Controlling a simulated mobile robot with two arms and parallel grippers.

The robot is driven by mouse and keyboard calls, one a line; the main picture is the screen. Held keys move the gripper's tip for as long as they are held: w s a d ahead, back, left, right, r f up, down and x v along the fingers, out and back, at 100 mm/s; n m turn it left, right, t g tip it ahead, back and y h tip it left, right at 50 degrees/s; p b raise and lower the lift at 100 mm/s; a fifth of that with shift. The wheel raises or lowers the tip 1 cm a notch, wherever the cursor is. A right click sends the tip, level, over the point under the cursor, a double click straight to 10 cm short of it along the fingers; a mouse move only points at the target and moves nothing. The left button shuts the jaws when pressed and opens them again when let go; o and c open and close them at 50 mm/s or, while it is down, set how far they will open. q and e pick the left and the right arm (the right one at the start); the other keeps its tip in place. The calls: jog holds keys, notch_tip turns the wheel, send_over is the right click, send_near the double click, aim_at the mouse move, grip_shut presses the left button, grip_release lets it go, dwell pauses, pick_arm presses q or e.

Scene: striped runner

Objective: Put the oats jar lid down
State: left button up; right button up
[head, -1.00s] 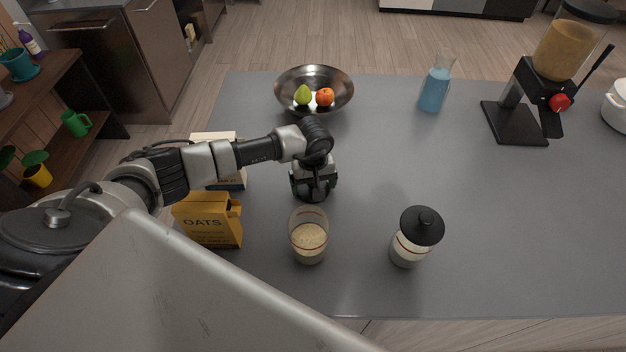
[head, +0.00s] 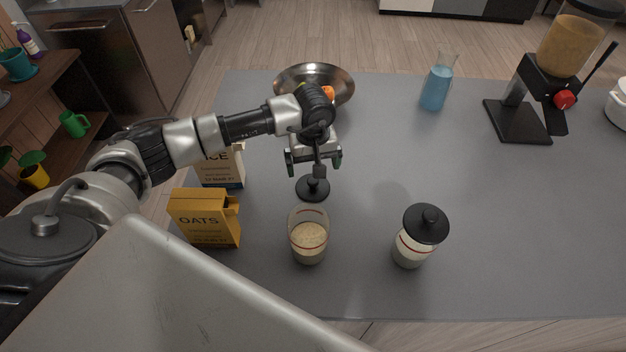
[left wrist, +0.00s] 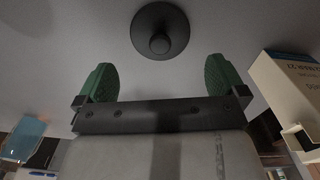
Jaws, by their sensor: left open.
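The oats jar lid (head: 313,189) is black and round with a knob. It lies on the grey table, knob up, just behind the open oats jar (head: 309,240), which holds pale oats. In the left wrist view the lid (left wrist: 160,30) lies beyond the fingertips, apart from them. My left gripper (head: 314,160) is open and empty above and behind the lid. Its green finger pads show wide apart in the left wrist view (left wrist: 160,78). My right gripper is not in view.
A yellow oats box (head: 205,219) and a rice box (head: 222,168) stand left. A lidded jar (head: 418,238) stands right of the open jar. A metal bowl (head: 340,80) with fruit, a blue flask (head: 437,84) and a dispenser (head: 540,85) stand farther back. The table's right middle is clear.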

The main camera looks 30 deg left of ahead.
aim_at(313, 181)
pick_arm(q)
notch_tip(313, 181, up, 5)
jog(key=shift+r+b, duration=0.15)
jog(key=shift+b, duration=0.45)
